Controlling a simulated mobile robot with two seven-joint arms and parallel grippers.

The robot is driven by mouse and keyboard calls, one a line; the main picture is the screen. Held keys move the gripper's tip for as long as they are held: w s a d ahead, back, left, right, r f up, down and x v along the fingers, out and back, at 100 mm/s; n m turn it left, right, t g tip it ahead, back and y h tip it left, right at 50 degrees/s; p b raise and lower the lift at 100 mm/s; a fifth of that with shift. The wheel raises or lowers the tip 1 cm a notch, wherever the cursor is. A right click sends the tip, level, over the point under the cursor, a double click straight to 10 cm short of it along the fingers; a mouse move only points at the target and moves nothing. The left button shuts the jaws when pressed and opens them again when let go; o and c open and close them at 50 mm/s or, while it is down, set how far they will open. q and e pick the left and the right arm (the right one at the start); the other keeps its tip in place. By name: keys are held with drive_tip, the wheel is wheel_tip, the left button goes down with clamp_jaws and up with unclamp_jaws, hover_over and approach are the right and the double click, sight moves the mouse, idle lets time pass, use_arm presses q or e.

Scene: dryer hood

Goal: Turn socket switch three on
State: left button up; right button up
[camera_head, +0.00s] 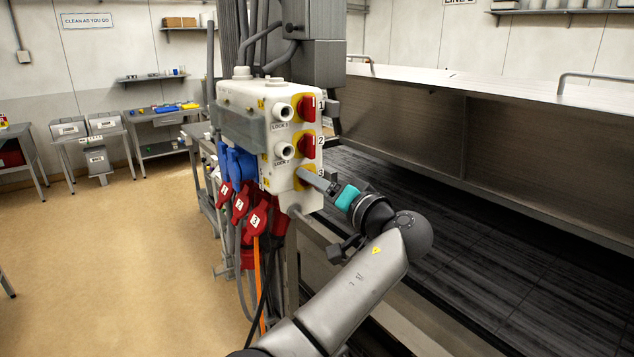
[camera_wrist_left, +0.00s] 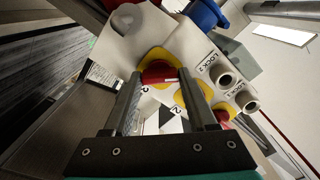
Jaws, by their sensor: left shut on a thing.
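A white socket box (camera_head: 233,98) carries rotary switches numbered 1 to 3 in a column on its side. Switch three's yellow plate (camera_head: 305,172) is the lowest, and its red knob is hidden behind my fingers in the head view. My left gripper (camera_head: 308,177) reaches it from the right. In the left wrist view, the red knob of switch three (camera_wrist_left: 158,73) sits between the fingertips of my left gripper (camera_wrist_left: 160,78), which is shut on it. A white mark shows on the knob. Switch one (camera_head: 308,107) and switch two (camera_head: 307,144) stand above, with upright red handles.
Red plugs (camera_head: 257,218) and blue sockets (camera_head: 242,165) hang below the box with cables. Two lock cylinders (camera_head: 284,113) stick out beside the switches. A long metal hood (camera_head: 520,130) stands at the right. Open floor (camera_head: 130,250) lies left.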

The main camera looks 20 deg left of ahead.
use_arm(q)
drive_tip(key=m, duration=0.8)
drive_tip(key=shift+r+m+p, duration=0.1)
drive_tip(key=shift+m+p, duration=0.2)
drive_tip(key=shift+m, duration=0.1)
idle(0.4)
drive_tip(key=o, duration=1)
drive_tip(key=shift+c, duration=0.2)
drive_tip(key=shift+o, duration=0.6)
drive_tip(key=shift+w, duration=0.1)
